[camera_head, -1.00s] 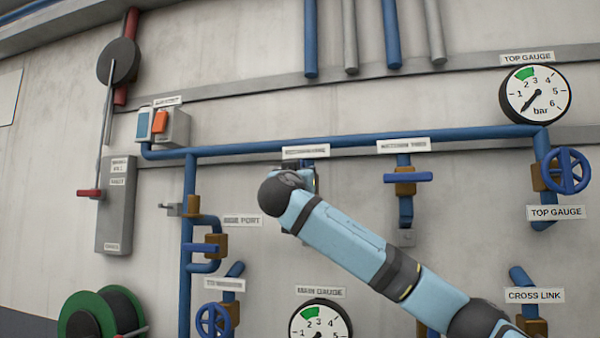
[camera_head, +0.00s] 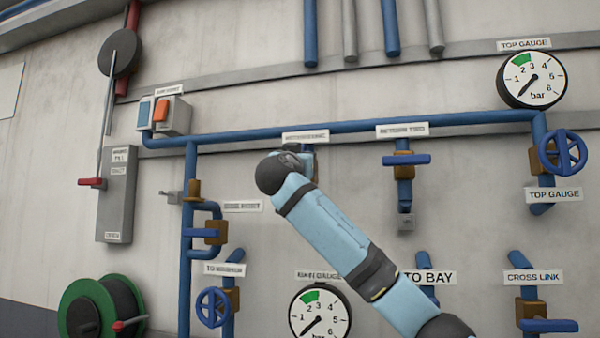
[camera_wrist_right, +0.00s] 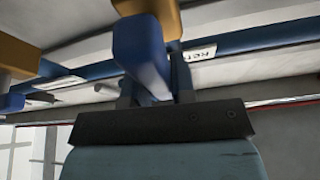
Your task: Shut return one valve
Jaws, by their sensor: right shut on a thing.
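The return one valve is mostly hidden behind my right wrist in the head view, under a blurred label (camera_head: 305,136) on the blue pipe. In the right wrist view its blue lever (camera_wrist_right: 140,55) shows close up, below a brass body (camera_wrist_right: 150,12). My right gripper (camera_wrist_right: 153,88) has a finger on each side of this lever and is shut on it. In the head view the gripper is hidden by my wrist. I cannot tell how far the lever is turned. My left gripper is not in view.
The return two valve (camera_head: 406,160), its blue lever crosswise, is to the right. A main gauge (camera_head: 320,312) and a blue handwheel (camera_head: 212,307) are below. A side port valve (camera_head: 213,233) is at left. A top gauge (camera_head: 532,79) and handwheel (camera_head: 562,152) are at right.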

